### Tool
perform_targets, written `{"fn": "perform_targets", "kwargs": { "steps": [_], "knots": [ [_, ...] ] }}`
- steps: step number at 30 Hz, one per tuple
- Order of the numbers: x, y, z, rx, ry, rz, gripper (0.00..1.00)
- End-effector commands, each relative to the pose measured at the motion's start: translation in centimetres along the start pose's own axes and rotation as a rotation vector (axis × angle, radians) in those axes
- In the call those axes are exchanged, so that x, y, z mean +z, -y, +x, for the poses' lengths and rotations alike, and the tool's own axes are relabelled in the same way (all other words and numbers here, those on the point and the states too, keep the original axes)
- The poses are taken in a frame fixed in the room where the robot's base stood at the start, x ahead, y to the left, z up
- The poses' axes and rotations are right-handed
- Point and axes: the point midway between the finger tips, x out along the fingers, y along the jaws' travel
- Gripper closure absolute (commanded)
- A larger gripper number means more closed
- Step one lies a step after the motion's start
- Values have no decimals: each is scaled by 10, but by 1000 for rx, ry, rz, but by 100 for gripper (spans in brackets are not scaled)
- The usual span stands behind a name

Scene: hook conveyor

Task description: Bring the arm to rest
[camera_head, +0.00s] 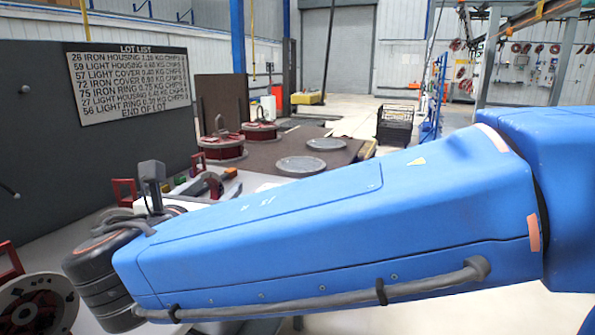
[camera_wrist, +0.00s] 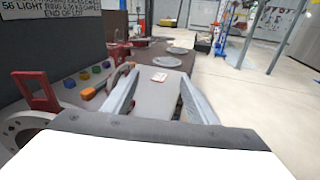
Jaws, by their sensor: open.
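My gripper (camera_wrist: 158,82) shows in the wrist view with its two pale fingers spread apart. Nothing is held between them. The grey table top (camera_wrist: 156,100) and a small white card with reddish marks (camera_wrist: 160,77) lie in view beyond and between the fingers. In the head view my blue arm stretches across the front from right to left over the table. Its dark wrist end is at the lower left, and the fingers cannot be made out there.
A dark panel (camera_head: 70,190) with a lot list (camera_head: 128,85) stands along the left. Red-rimmed housings (camera_head: 222,147) and grey round discs (camera_head: 301,165) sit on the table. A red bracket (camera_wrist: 38,92) and coloured buttons (camera_wrist: 88,93) are left of the gripper. Open floor lies right.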

Motion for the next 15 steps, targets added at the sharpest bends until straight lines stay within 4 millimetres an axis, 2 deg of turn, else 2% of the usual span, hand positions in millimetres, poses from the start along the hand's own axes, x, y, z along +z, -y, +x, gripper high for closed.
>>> {"fn": "perform_targets", "kwargs": {
  "steps": [8,11,15],
  "knots": [
    [-12,64,36,-118,-92,126,47],
    [-20,99,50,-184,-139,200,47],
    [-36,162,68,-309,-214,347,47]
  ]
}}
